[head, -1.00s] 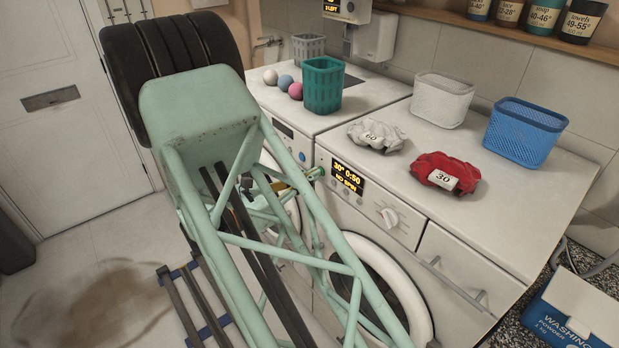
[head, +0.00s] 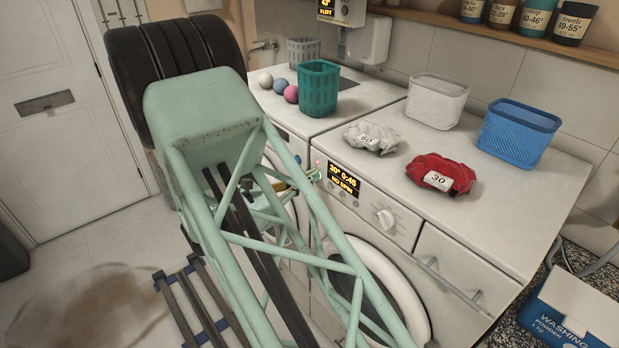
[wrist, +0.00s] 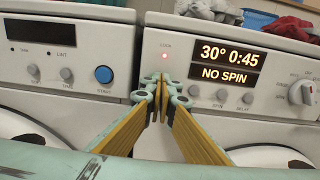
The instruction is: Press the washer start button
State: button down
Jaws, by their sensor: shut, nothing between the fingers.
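The right-hand washer (head: 398,222) has a lit display (wrist: 230,63) reading 30° 0:45 NO SPIN. A small red light (wrist: 164,55) glows left of the display. My gripper (wrist: 162,84) is shut and empty, its fingertips at the left end of this washer's panel, just below the red light. In the head view my gripper (head: 315,175) is partly behind my arm. A start button at that spot is hidden by the fingertips, and I cannot tell whether they touch it. The left machine's panel has a blue button (wrist: 104,74) marked START and a dark display (wrist: 43,28).
Small grey buttons (wrist: 221,95) and a dial (head: 386,217) lie right of my gripper. On top are a teal basket (head: 319,88), a white basket (head: 437,101), a blue basket (head: 518,132), a grey bundle (head: 371,137) and a red bundle (head: 440,175). Washing powder (head: 570,318) stands at lower right.

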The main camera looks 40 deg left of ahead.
jog(key=v, duration=1.4)
jog(key=shift+w, duration=0.1)
dwell(0.9)
